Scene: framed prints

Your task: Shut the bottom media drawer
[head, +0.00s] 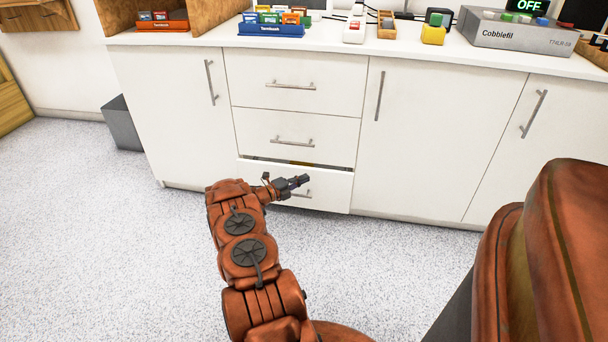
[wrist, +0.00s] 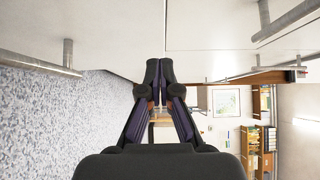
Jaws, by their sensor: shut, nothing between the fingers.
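The bottom media drawer (head: 328,192) is the lowest of three stacked white drawers in the head view. It stands slightly out from the cabinet, with a dark gap along its top edge and a little of something yellow inside. My gripper (head: 303,180) is in front of this drawer's front, near its bar handle (head: 303,194), which it partly covers. I cannot tell whether it touches the drawer. In the wrist view my gripper (wrist: 159,66) has its fingertips together with nothing between them, close to white cabinet surfaces.
The two drawers above (head: 295,135) look flush. White cabinet doors (head: 165,110) stand on both sides. The counter (head: 400,42) holds racks and a grey box (head: 520,32). A grey bin (head: 122,122) stands at the left. The speckled floor (head: 110,230) is clear around my arm.

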